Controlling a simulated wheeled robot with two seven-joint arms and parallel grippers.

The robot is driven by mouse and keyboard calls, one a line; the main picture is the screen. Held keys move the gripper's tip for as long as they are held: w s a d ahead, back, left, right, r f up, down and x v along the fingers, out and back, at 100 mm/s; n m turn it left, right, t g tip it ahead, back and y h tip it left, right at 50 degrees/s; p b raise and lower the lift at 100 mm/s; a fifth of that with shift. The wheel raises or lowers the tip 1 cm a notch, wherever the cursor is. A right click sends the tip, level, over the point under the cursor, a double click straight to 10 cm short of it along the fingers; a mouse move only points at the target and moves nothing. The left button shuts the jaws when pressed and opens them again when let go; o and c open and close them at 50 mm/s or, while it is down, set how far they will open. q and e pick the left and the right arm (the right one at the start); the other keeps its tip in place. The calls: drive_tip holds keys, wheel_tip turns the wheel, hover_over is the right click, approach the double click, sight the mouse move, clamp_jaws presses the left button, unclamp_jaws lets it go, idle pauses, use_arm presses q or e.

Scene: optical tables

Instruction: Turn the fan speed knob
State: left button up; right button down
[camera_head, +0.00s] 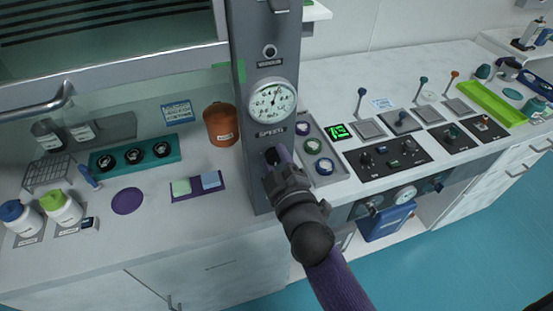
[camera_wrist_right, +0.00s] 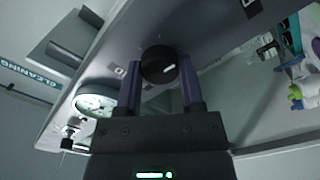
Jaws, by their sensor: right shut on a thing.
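The fan speed knob is a round black knob with a white mark, seen in the right wrist view (camera_wrist_right: 159,64). It sits on the grey column (camera_head: 262,120), below a round white dial gauge (camera_head: 271,100) and the SPEED label. My right gripper (camera_head: 273,156) is at the column front, below that label. In the wrist view its two purple fingers (camera_wrist_right: 159,82) stand on either side of the knob, shut on it. My left gripper is not in view.
An orange-brown jar (camera_head: 221,124) stands left of the column. A grey tray (camera_head: 322,150) with round items lies just right of it. A black control panel (camera_head: 394,156) with small knobs is farther right. The bench left of the column has a purple disc (camera_head: 127,201).

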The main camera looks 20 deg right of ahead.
drive_tip(key=shift+c, duration=1.3)
unclamp_jaws()
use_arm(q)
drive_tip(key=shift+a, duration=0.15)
use_arm(e)
drive_tip(key=shift+o, duration=0.2)
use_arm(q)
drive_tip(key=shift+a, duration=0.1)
use_arm(e)
drive_tip(key=shift+s, duration=0.1)
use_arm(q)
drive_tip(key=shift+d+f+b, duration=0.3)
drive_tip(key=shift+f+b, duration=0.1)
use_arm(e)
drive_tip(key=s, duration=0.9)
drive_tip(key=shift+s+d, duration=0.15)
drive_tip(key=shift+s, duration=0.2)
